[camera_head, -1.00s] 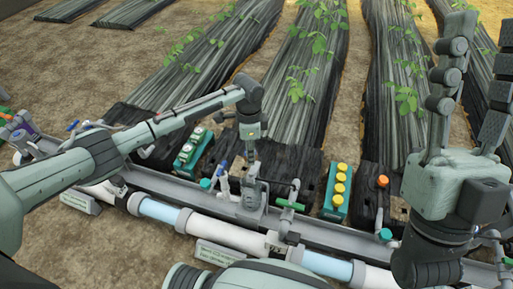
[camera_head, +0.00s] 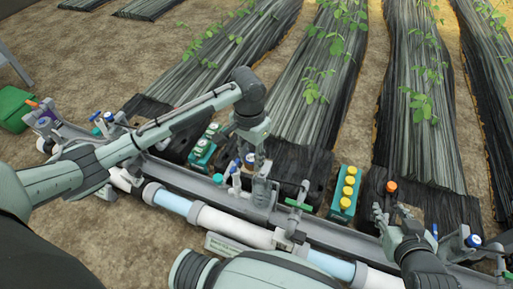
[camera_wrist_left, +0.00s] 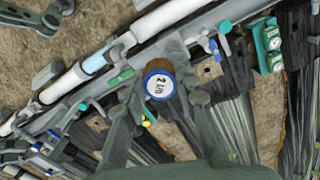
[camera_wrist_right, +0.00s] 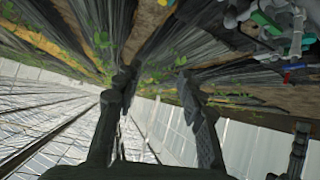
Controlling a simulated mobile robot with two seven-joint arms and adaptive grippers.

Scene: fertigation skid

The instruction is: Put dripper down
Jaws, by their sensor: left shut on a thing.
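The dripper (camera_wrist_left: 159,84) has a brown body and a round white cap with a blue rim, marked "2 l/h". It sits between the fingers of my left gripper (camera_wrist_left: 162,92), which is shut on it. In the head view my left gripper (camera_head: 258,188) points down over the grey channel along the pipe, and the dripper's cap (camera_head: 250,158) shows small between the fingers. Whether the dripper touches anything below is hidden. My right gripper (camera_head: 382,216) is low at the right, open and empty; its spread fingers show in the right wrist view (camera_wrist_right: 155,82).
The white and light-blue pipe (camera_head: 222,224) runs along the front. A teal block with yellow caps (camera_head: 345,192) stands right of my left gripper, and a teal block with round white tops (camera_head: 203,148) stands left. Green valve handles (camera_head: 299,205) stick up nearby. Black-covered plant rows lie behind.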

